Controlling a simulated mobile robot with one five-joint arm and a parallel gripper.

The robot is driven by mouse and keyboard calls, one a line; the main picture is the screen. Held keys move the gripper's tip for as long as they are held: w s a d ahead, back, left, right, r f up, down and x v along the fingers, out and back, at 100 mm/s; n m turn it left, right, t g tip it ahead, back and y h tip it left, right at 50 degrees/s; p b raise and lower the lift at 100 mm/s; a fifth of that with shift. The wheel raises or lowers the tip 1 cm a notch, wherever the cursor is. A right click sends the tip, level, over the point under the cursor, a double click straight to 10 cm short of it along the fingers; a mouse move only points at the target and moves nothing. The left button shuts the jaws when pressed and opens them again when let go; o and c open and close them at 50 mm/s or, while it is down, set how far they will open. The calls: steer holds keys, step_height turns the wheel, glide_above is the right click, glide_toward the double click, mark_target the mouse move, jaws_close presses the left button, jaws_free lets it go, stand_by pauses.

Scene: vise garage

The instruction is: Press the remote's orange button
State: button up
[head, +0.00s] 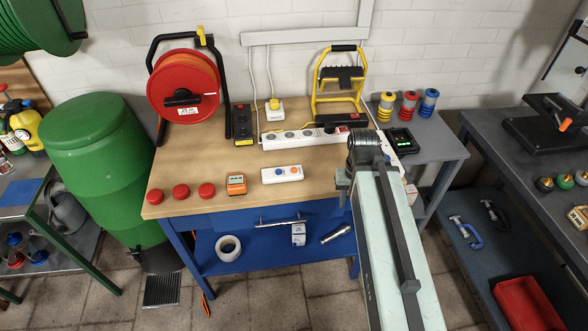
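The remote (282,174) is a small white box lying on the wooden workbench (225,180), near its front edge. It has round buttons on top, one of them the orange button (293,171), and a blue one to the left of it. My arm reaches in from the lower right and ends over the bench's right part. My gripper (343,183) is a small grey-green part at the arm's left side, to the right of the remote and apart from it. Its fingers are too small and partly hidden to tell open from shut.
An orange meter-like device (236,184) and several red round knobs (181,191) lie left of the remote. A white power strip (290,137), a red cable reel (183,85) and a yellow work lamp (340,80) stand behind. The wood around the remote is clear.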

jaws_close()
stand_by(1.4)
